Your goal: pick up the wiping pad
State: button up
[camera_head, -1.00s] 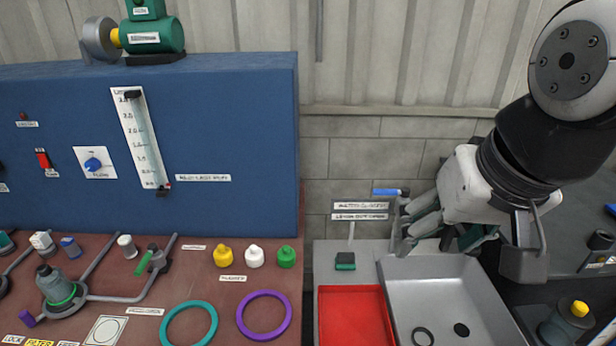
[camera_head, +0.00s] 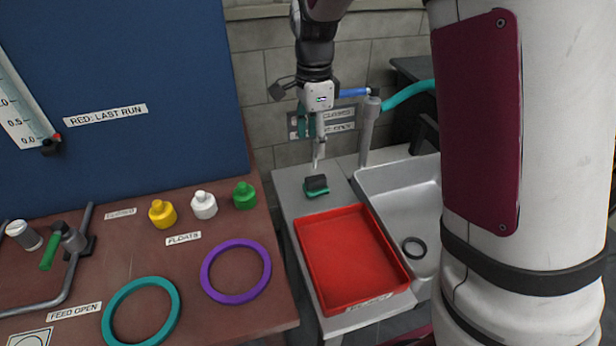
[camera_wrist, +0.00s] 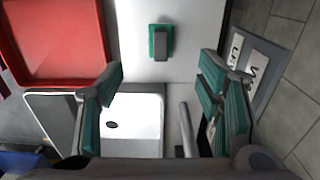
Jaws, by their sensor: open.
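The wiping pad (camera_head: 316,187) is a small green block with a dark top. It lies on the grey counter just behind the red tray. In the wrist view the pad (camera_wrist: 161,41) lies on the pale counter, beyond my fingertips and between their lines. My gripper (camera_head: 307,124) hangs above and behind the pad, near the wall, and is partly hidden in the head view. In the wrist view my gripper (camera_wrist: 165,85) has its teal-padded fingers wide apart with nothing held between them.
A red tray (camera_head: 350,255) stands in front of the pad. A grey sink (camera_head: 405,190) with an upright tap (camera_head: 369,130) is to the right. A brown bench (camera_head: 130,240) with yellow, white and green floats and two rings is to the left. My arm hides the right side.

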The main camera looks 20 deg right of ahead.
aim_at(316, 178)
notch_tip(316, 178, down, 8)
jog(key=shift+f+b, duration=0.2)
jog(key=shift+b, duration=0.25)
jog(key=shift+d+f+b, duration=0.2)
jog(key=shift+d+f, duration=0.05)
jog(key=shift+f, duration=1.1)
jog(key=shift+d+f+b, duration=0.15)
jog(key=shift+d+f, duration=0.1)
jog(key=shift+f, duration=1.05)
jog(key=shift+c, duration=0.2)
jog(key=c, duration=1.2)
